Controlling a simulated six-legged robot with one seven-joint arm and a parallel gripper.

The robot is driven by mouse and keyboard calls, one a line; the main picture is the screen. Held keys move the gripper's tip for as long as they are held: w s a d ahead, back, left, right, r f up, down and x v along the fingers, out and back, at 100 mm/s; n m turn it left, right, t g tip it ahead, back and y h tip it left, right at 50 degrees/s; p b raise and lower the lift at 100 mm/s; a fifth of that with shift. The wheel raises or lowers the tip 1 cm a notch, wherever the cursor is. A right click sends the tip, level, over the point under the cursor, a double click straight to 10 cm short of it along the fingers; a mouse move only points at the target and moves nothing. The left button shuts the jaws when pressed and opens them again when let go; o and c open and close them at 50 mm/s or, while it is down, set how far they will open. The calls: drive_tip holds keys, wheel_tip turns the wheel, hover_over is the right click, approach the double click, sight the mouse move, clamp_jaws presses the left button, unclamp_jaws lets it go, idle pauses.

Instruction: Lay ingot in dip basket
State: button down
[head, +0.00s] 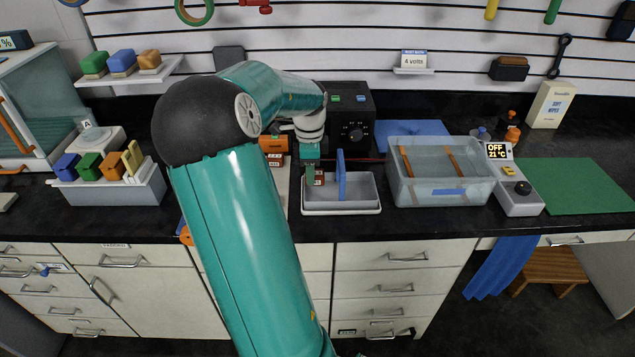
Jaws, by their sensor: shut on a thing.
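My gripper (311,172) points down at the left end of the grey dip basket (362,203), which has an upright blue handle (341,174) and sits in a shallow white tray. The gripper is shut on a small reddish-brown ingot (319,178) with a pale mark. The ingot is at the basket's left end, near its back rim. I cannot tell whether it touches the basket floor. My arm hides part of the bench to the left.
A clear water bath (438,184) stands right of the basket, with a control unit (514,183) beside it. A black box with a dial (346,112) stands behind the basket. A green mat (575,185) lies at the right.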

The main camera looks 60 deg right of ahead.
sight(318, 182)
drive_tip(key=shift+s+d+f, duration=0.3)
drive_tip(key=shift+d+f, duration=0.05)
drive_tip(key=shift+f, duration=0.15)
drive_tip(key=shift+s+d+f, duration=0.3)
drive_tip(key=shift+d+f, duration=0.05)
drive_tip(key=shift+f, duration=0.1)
drive_tip(key=shift+s+d+f, duration=0.15)
drive_tip(key=shift+f, duration=1.5)
drive_tip(key=shift+f, duration=0.1)
drive_tip(key=c, duration=0.9)
unclamp_jaws()
wheel_tip(318, 182, up, 12)
drive_tip(key=shift+r, duration=0.1)
